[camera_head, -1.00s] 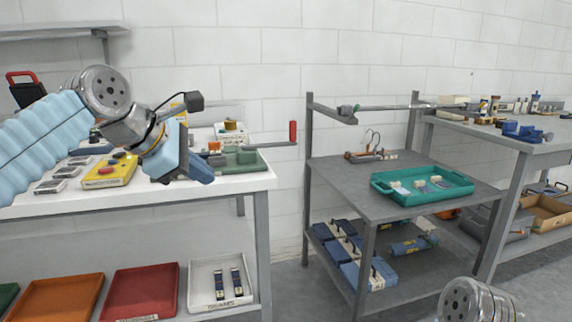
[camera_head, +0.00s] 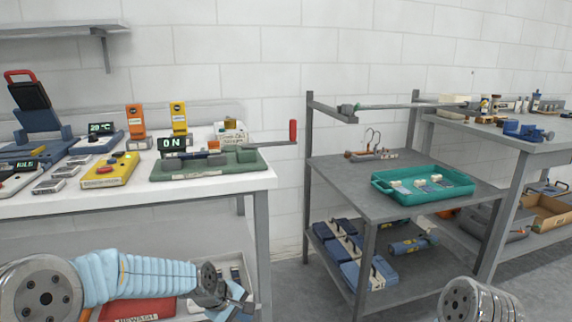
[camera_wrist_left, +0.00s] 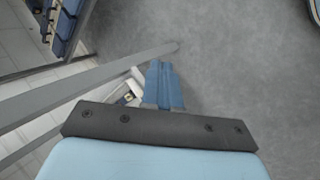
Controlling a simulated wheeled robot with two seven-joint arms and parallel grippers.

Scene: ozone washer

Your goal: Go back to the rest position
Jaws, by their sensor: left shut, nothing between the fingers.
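My left gripper (camera_head: 236,306) is low in front of the white table, at the height of its lower shelf, at the bottom of the head view. Its arm comes in from the lower left. In the left wrist view the blue fingers (camera_wrist_left: 162,84) are together and empty, with grey floor beyond them. The gripper overlaps the white tray (camera_head: 243,262) on the lower shelf in the head view and hides part of it. My right gripper is not in view; only a metal joint of my right arm shows at the bottom right.
The white table (camera_head: 215,187) holds a green device (camera_head: 209,166) with an "ON" display and a yellow box (camera_head: 107,170). A grey cart (camera_head: 340,177) carries a teal tray (camera_head: 423,196). Floor between table and cart is clear. A table leg (camera_wrist_left: 95,80) runs close beside the left fingers.

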